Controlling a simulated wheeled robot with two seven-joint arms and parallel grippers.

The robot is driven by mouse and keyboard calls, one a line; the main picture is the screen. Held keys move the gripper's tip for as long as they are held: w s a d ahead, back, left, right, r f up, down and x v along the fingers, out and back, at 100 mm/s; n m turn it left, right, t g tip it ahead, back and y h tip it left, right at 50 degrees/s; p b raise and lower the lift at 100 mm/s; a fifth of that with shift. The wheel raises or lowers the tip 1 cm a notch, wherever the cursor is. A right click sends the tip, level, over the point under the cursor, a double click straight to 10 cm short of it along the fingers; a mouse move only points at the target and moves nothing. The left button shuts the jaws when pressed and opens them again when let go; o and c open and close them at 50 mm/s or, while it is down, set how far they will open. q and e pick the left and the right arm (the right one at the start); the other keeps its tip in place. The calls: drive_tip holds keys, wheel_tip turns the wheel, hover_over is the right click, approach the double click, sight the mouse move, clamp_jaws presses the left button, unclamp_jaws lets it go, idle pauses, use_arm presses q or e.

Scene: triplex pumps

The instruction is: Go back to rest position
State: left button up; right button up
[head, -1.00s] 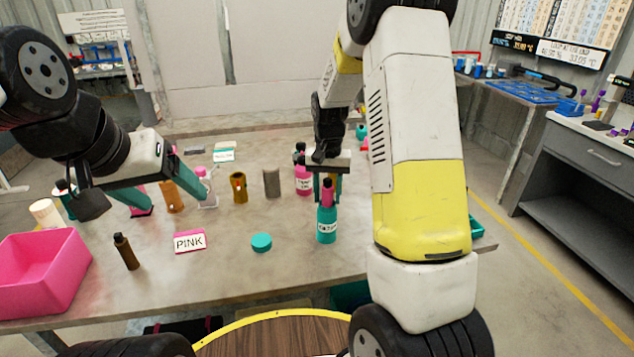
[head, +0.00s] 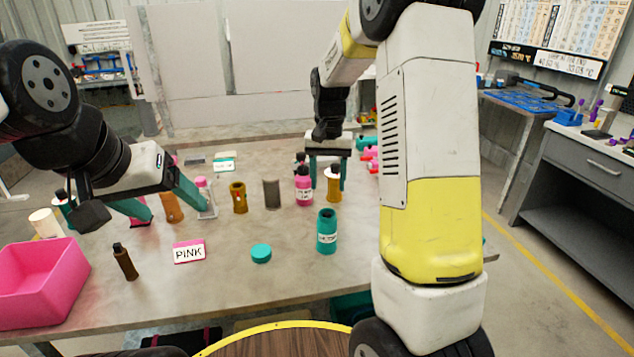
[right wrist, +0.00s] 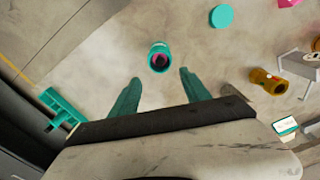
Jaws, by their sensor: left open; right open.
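My right gripper (head: 327,172) is open and empty above the table, behind and above the teal labelled bottle (head: 327,232). The bottle stands upright and apart from the fingers. In the right wrist view the open fingers (right wrist: 160,88) point towards the bottle (right wrist: 159,58), and something pink shows inside its dark mouth. My left gripper (head: 163,198) is open over the table's left part. An orange-brown bottle (head: 171,208) shows between its fingers; I cannot tell how close they are in depth.
The table (head: 225,275) holds a pink bin (head: 40,290), a dark brown bottle (head: 125,262), a PINK sign (head: 189,251), a teal cap (head: 261,253), an amber piece (head: 238,198), a grey cylinder (head: 271,193) and a pink bottle (head: 304,190). The front middle is mostly clear.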

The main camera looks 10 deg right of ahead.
drive_tip(key=shift+r, duration=0.15)
drive_tip(key=s+r+n+t+y, duration=0.2)
drive_tip(key=s+r+t, duration=0.1)
drive_tip(key=s+r, duration=0.85)
drive_tip(key=s+a+r+n+t, duration=0.1)
drive_tip(key=s+a+n+t, duration=0.1)
drive_tip(key=s, duration=1.1)
drive_tip(key=shift+a+r+t, duration=0.15)
drive_tip(key=shift+r+t, duration=0.25)
drive_tip(key=shift+t, duration=0.2)
